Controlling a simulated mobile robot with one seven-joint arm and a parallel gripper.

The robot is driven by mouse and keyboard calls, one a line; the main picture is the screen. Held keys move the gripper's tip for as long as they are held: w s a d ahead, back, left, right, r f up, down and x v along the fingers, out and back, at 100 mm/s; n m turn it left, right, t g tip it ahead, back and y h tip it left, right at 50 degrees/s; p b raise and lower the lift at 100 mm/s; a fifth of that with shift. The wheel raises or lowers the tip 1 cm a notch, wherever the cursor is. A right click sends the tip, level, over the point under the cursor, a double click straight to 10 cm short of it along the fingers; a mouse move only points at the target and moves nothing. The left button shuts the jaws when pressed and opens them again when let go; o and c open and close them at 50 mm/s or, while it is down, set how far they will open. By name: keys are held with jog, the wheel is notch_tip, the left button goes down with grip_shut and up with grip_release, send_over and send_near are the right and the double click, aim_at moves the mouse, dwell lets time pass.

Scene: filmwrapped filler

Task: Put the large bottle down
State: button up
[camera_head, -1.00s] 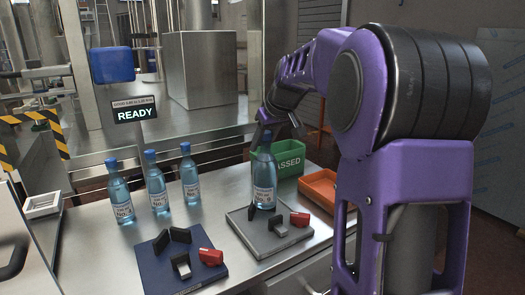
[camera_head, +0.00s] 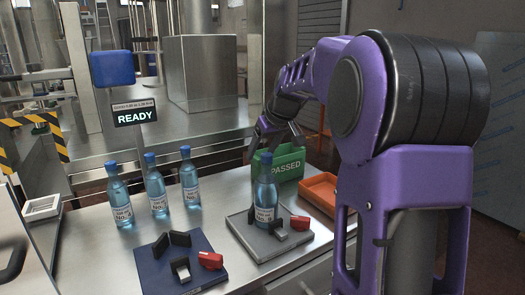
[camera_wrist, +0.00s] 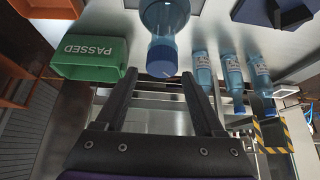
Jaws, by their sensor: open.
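The large blue bottle with a blue cap (camera_head: 265,200) stands upright on the grey fixture plate (camera_head: 249,237), between its dark blocks and beside the red clamp. My gripper (camera_head: 277,137) is open just above and behind the bottle's cap. In the wrist view, the bottle (camera_wrist: 166,18) shows with its cap beyond the spread fingertips of my gripper (camera_wrist: 157,77), and the fingers do not touch it. The bottle's base is partly hidden by the fixture blocks.
Several more blue bottles (camera_head: 157,192) stand in a row on the left of the steel table. A navy fixture plate (camera_head: 160,271) lies in front. A green PASSED bin (camera_head: 288,163) and an orange tray (camera_head: 321,190) are at the right. A READY sign (camera_head: 135,113) stands behind the row.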

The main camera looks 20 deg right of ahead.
jog(key=p+v, duration=0.1)
jog(key=v, duration=1.1)
